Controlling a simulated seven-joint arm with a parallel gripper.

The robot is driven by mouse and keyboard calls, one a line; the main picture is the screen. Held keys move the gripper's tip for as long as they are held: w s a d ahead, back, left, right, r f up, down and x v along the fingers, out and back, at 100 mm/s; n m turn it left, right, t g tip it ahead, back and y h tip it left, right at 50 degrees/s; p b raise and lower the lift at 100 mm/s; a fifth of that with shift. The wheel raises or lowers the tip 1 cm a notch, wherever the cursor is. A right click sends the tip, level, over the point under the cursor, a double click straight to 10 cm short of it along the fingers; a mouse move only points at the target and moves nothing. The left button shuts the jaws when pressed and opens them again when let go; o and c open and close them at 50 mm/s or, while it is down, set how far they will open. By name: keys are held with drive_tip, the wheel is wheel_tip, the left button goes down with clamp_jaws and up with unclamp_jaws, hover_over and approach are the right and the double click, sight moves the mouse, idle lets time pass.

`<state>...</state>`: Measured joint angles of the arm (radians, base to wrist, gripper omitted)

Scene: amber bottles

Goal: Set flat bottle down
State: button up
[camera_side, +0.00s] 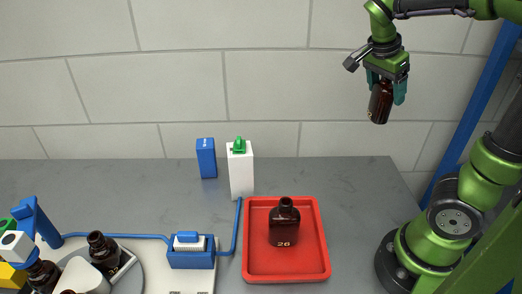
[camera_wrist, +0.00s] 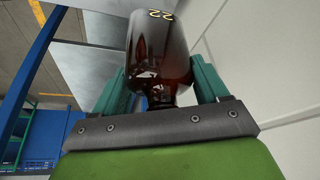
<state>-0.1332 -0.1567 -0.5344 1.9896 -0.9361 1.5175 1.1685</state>
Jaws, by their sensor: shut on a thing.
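My gripper (camera_side: 385,91) is high at the upper right in the side view, pointing down, its teal fingers shut on a dark amber bottle (camera_side: 380,108). In the wrist view the held bottle (camera_wrist: 158,48) sits between the fingers, its neck towards the palm and the number 22 near its far end. It hangs base down, slightly tilted, in the air and touching nothing below. The held bottle is up and to the right of this tray.
A white carton (camera_side: 240,175) with a green top and a blue box (camera_side: 206,158) stand behind the tray. At the left are a blue-and-white device (camera_side: 191,251), a round plate with amber bottles (camera_side: 104,248), and a blue stand (camera_side: 38,220). The table right of the tray is clear.

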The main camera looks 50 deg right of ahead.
drive_tip(key=shift+s+d+f, duration=0.1)
drive_tip(key=shift+s+f, duration=0.05)
drive_tip(key=shift+f, duration=3.05)
drive_tip(key=shift+s+d+f, duration=0.1)
drive_tip(key=shift+d+f, duration=0.05)
drive_tip(key=shift+f, duration=3)
drive_tip(key=shift+s+d+f, duration=0.1)
drive_tip(key=shift+s+f, duration=0.05)
drive_tip(key=shift+f, duration=3.05)
drive_tip(key=shift+f, duration=0.1)
drive_tip(key=o, duration=1.1)
